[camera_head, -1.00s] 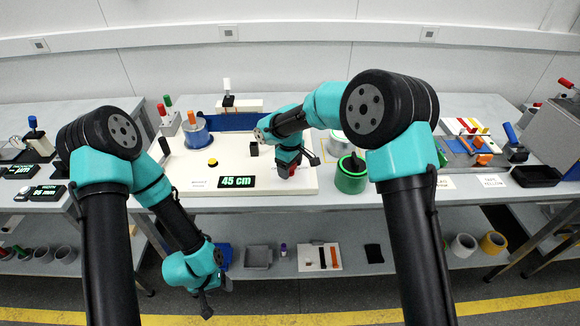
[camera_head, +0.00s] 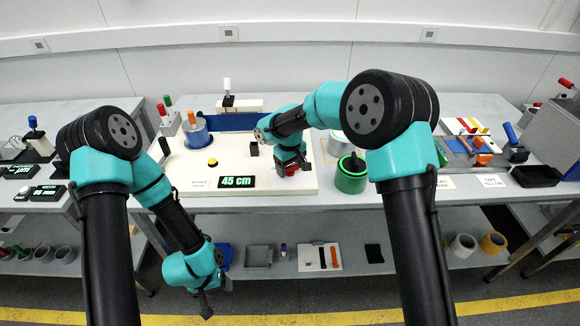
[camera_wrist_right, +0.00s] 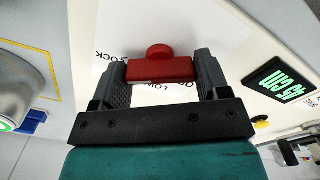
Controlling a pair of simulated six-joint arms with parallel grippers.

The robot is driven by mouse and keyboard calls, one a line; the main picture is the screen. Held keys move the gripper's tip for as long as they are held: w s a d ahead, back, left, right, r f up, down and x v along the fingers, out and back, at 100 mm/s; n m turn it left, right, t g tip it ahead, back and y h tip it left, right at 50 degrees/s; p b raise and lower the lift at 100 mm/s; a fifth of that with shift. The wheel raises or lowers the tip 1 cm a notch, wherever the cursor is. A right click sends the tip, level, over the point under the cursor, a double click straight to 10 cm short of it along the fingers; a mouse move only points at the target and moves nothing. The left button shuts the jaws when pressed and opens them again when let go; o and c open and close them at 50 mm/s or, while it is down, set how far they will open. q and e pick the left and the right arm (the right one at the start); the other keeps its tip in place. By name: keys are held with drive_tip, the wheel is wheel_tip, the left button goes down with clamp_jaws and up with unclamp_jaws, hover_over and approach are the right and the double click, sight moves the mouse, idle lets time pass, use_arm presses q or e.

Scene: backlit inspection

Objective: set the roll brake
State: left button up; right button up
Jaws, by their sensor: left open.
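A red handle (camera_wrist_right: 160,70) with a round knob stands over a white card (camera_wrist_right: 190,50) with partly hidden lettering, "OCK" and "LOW" among it. My right gripper (camera_wrist_right: 161,78) has its fingers at both ends of the red handle and looks shut on it. In the head view, the handle (camera_head: 291,171) shows as a small red patch under my right gripper (camera_head: 290,163), at the right part of the white board (camera_head: 222,170). My left gripper (camera_head: 206,304) hangs low in front of the bench, open and empty, far from the handle.
A "45 cm" display (camera_head: 237,182) and a yellow button (camera_head: 212,162) are on the board. A blue roll holder (camera_head: 197,133) stands at its back left. A black block (camera_head: 253,149) is left of my right gripper.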

sight(290, 166)
drive_tip(key=o, duration=0.4)
drive_tip(key=shift+o, duration=0.2)
drive_tip(key=shift+r, duration=0.15)
wheel_tip(290, 166, up, 17)
idle(0.4)
